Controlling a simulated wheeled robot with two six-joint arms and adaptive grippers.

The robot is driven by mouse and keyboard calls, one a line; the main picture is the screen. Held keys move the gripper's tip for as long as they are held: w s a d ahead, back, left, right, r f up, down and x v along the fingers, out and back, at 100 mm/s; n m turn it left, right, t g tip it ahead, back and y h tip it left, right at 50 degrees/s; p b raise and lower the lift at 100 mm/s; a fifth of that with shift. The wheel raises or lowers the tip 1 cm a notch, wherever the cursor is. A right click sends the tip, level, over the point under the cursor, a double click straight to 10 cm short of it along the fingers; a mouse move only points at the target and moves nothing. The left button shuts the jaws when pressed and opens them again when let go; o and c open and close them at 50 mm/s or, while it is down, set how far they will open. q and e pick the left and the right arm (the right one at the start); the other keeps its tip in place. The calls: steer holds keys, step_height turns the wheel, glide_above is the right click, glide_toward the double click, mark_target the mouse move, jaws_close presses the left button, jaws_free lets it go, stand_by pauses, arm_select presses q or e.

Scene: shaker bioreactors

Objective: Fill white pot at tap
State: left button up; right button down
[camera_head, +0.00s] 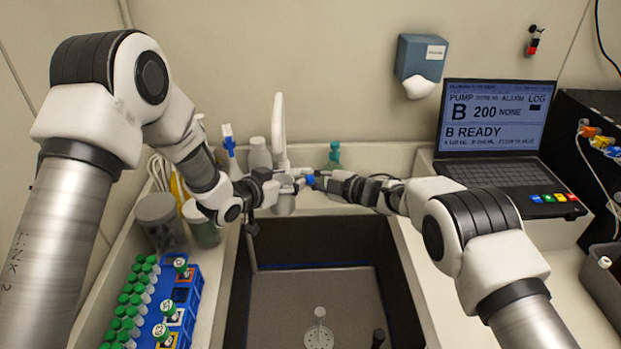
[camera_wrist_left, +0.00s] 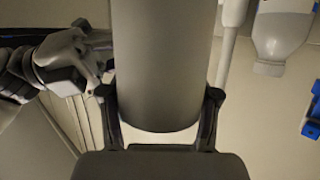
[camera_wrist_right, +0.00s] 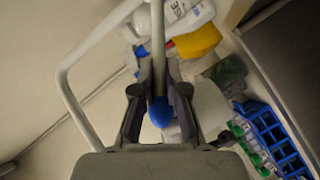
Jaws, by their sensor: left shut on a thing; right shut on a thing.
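The white pot, a pale grey-looking cylinder (camera_head: 284,205), hangs over the back of the sink below the tap (camera_head: 278,125). My left gripper (camera_head: 284,188) is shut on it; in the left wrist view the pot (camera_wrist_left: 165,70) stands between the two fingers (camera_wrist_left: 162,120). Its mouth and inside are hidden. My right gripper (camera_head: 315,181) is beside the tap. In the right wrist view its fingers (camera_wrist_right: 158,95) are closed around the tap's blue-tipped lever (camera_wrist_right: 160,112), and the white bent spout pipe (camera_wrist_right: 72,95) passes to the left. I cannot make out any water stream.
The dark sink (camera_head: 345,285) lies below, with its drain (camera_head: 319,337) at the front. A blue rack (camera_head: 187,300) of green-capped tubes and grey-lidded jars (camera_head: 160,222) stand left. A laptop (camera_head: 495,150) is at right.

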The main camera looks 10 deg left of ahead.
steer(key=shift+s+f+n+t+y, duration=0.25)
steer(key=shift+s+f, duration=0.1)
steer(key=shift+f, duration=0.2)
steer(key=shift+s+f+n+t+y, duration=0.15)
steer(key=shift+s+f+n, duration=0.15)
steer(key=shift+f, duration=0.2)
steer(key=c, duration=1.2)
jaws_free()
steer(key=v, duration=1.2)
steer(key=shift+s, duration=0.15)
steer(key=shift+a+r, duration=0.1)
steer(key=shift+r, duration=0.05)
